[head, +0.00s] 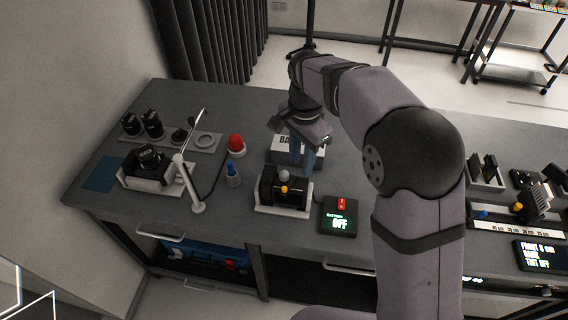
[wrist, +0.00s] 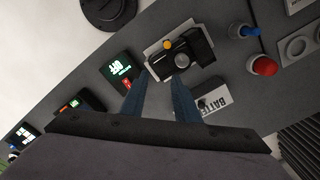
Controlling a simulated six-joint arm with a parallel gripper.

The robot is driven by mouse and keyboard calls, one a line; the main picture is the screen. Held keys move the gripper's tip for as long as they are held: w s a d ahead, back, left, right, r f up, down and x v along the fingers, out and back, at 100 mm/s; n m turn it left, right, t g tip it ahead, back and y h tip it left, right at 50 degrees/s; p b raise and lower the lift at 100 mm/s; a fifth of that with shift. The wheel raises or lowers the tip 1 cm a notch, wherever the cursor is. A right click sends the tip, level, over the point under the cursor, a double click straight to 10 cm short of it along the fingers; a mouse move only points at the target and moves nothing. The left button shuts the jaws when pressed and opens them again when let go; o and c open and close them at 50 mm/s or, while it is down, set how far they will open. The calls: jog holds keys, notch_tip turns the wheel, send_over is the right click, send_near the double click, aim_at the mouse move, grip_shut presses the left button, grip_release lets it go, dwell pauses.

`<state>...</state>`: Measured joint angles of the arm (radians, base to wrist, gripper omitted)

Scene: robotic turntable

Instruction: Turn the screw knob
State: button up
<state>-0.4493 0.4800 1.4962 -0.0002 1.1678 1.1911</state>
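A black device on a white base (head: 283,208) stands on the bench in the head view. It carries a round grey knob (head: 284,175) on top and a small orange knob (head: 284,189) on its front. I cannot tell for sure which is the screw knob. In the wrist view the grey knob (wrist: 182,61) and the orange knob (wrist: 167,45) lie just beyond my fingertips. My gripper (head: 302,165) points down above and behind the device. Its two blue fingers are apart with nothing between them, as the wrist view (wrist: 159,78) shows. They look clear of both knobs.
A battery box (head: 285,153) stands behind the device, partly hidden by my gripper. A display reading OFF (head: 340,221) with a red switch is at its right. A red button (head: 236,143), a blue-topped item (head: 232,174) and a thin stand (head: 196,205) are at the left.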

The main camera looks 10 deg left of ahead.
jog(key=r+m, duration=0.1)
jog(key=m, duration=0.1)
send_over(284, 173)
jog(key=shift+r, duration=0.15)
jog(key=shift+s+f+p, duration=0.1)
jog(key=shift+f+p, duration=1.35)
jog(key=shift+f, duration=2.25)
grip_shut()
